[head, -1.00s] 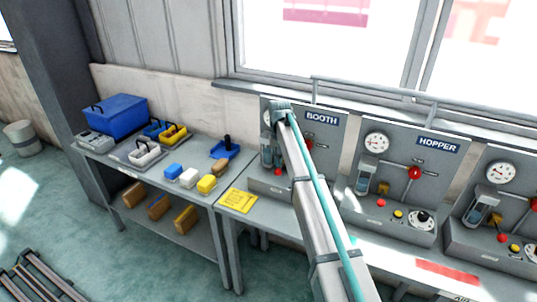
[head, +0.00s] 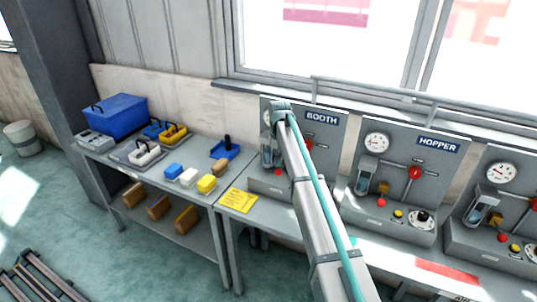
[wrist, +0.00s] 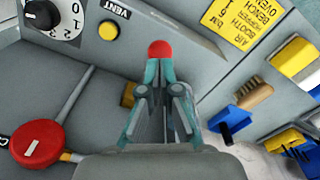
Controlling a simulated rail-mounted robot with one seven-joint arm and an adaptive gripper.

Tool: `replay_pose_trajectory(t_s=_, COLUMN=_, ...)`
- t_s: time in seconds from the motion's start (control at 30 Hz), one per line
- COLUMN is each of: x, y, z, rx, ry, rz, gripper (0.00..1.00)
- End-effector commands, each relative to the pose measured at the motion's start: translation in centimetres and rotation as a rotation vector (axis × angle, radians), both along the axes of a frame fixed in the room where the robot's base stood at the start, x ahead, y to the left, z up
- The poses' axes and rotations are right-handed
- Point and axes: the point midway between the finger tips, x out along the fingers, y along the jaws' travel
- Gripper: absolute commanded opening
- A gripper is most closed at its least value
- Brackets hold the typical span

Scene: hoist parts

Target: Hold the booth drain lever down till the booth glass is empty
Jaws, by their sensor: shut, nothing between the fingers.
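The BOOTH panel (head: 335,125) stands left of the HOPPER panel in the head view, mostly behind my arm. Its booth glass (head: 267,158) shows at the arm's left edge; its liquid level is too small to tell. The drain lever's red ball knob (head: 278,172) shows low on the panel, and in the wrist view (wrist: 162,49) it is at my fingertips. My gripper (wrist: 160,64) is shut and empty, its tips against or just over the knob; contact is unclear. My gripper's fingers are hidden in the head view.
In the wrist view, a red valve handle (wrist: 38,143), a yellow VENT button (wrist: 108,30) and a dial (wrist: 55,18) lie left of my gripper. A yellow card (head: 238,200), brushes and coloured blocks sit on the bench left. The HOPPER panel (head: 400,150) stands close right.

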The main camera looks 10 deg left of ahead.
Motion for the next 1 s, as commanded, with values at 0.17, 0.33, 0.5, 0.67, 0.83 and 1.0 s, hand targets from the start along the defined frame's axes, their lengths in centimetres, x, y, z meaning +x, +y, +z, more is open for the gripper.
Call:
replay_pose_trajectory(t_s=0.17, x=0.0, y=0.0, z=-0.6, rx=0.000, ry=0.000, rz=0.000, gripper=0.00)
replay_pose_trajectory(t_s=0.33, x=0.0, y=0.0, z=-1.1, rx=0.000, ry=0.000, rz=0.000, gripper=0.00)
replay_pose_trajectory(t_s=0.5, x=0.0, y=0.0, z=-1.5, rx=0.000, ry=0.000, rz=0.000, gripper=0.00)
replay_pose_trajectory(t_s=0.67, x=0.0, y=0.0, z=-1.9, rx=0.000, ry=0.001, rz=0.000, gripper=0.00)
replay_pose_trajectory(t_s=0.83, x=0.0, y=0.0, z=-2.4, rx=0.000, ry=0.001, rz=0.000, gripper=0.00)
replay_pose_trajectory(t_s=1.0, x=0.0, y=0.0, z=-2.8, rx=0.000, ry=0.000, rz=0.000, gripper=0.00)
